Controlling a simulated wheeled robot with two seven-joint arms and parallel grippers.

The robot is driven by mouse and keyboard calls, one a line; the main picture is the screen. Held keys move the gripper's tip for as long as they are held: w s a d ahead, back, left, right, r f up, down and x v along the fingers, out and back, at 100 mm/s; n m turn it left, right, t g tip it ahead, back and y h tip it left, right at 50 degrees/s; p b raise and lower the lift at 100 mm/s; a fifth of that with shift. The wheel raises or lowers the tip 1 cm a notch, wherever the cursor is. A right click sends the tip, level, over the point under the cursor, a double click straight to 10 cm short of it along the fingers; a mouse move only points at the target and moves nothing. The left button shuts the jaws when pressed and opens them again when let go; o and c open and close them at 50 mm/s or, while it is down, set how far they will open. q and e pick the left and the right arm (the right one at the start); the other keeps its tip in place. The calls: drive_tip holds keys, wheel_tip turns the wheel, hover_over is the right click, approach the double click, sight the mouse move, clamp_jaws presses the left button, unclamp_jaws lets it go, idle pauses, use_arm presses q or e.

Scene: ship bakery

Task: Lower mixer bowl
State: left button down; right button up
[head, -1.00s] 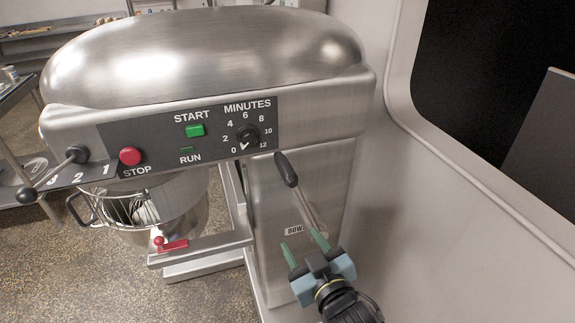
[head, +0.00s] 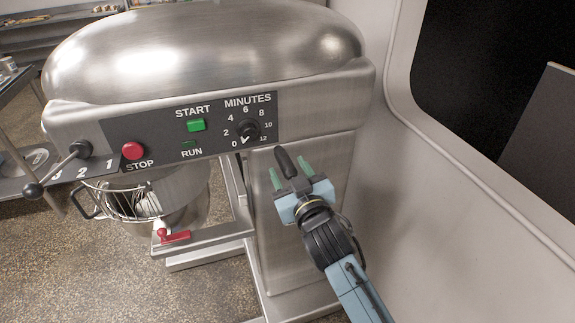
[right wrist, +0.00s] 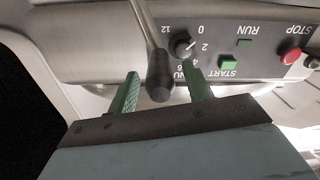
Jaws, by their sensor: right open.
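The large steel mixer (head: 200,55) fills the head view's middle. Its bowl (head: 182,205), with a wire guard, hangs under the mixer head at lower left. The bowl lever, a rod with a black grip (head: 285,162), stands on the column's side, right of the timer dial. My right gripper (head: 290,174) is open, with its green fingers to either side of the black grip. In the right wrist view the grip (right wrist: 160,82) lies between the two open fingers (right wrist: 161,92), and I cannot tell if they touch it. My left gripper is not in view.
The control panel has a green start button (head: 196,125), a red stop button (head: 133,150) and a timer dial (head: 247,132). A red-handled clamp (head: 173,236) sits by the bowl. A speed lever (head: 60,168) juts out left. The wall (head: 430,200) is close on the right.

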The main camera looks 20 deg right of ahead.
drive_tip(key=shift+w, duration=0.8)
